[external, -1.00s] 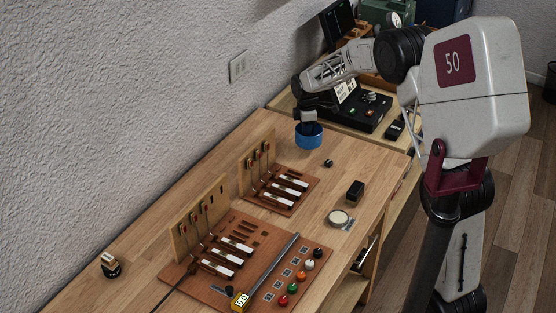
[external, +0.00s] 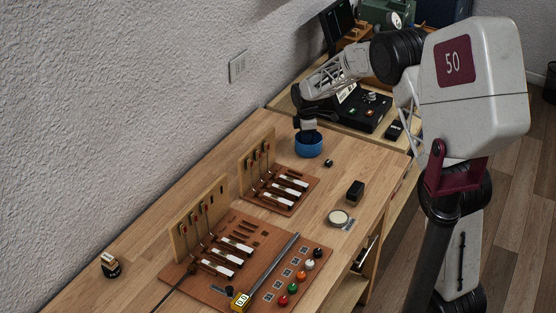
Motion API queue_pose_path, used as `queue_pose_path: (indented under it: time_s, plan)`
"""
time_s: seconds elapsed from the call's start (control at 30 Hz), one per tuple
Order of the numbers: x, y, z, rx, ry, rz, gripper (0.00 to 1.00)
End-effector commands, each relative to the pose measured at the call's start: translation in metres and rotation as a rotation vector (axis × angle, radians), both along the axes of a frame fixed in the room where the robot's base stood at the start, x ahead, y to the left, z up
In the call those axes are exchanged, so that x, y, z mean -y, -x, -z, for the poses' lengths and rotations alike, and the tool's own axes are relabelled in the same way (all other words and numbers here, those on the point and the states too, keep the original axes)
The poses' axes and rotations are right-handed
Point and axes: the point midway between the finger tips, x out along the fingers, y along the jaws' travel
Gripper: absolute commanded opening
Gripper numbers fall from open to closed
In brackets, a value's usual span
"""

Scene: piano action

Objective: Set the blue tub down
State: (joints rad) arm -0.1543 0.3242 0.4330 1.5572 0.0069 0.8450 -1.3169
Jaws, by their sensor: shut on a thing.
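The blue tub (external: 309,148) is a small round open container near the far end of the wooden bench. It stands upright, low at the bench top, behind and to the right of the farther piano-action board. My gripper (external: 308,132) points down from above and is shut on the tub at its rim. The fingertips are small and partly hidden by the tub. I cannot tell for sure whether the tub's bottom touches the bench.
A piano-action board (external: 280,190) with upright hammers stands nearest the tub. A second, larger board (external: 240,255) lies closer to the camera. A small black knob (external: 329,163), a black block (external: 355,190) and a round pale disc (external: 339,217) lie to the right. Bare bench surrounds the tub.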

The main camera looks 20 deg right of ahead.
Motion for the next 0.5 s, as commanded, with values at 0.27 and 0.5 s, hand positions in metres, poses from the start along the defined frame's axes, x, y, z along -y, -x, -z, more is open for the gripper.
queue_pose_path:
  time_s: [0.27,0.5]
  plan:
    - [0.0000,-0.0001,0.0025,0.000,0.000,0.000,0.27]
    - [0.0000,-0.0001,0.0025,0.000,0.000,0.000,0.33]
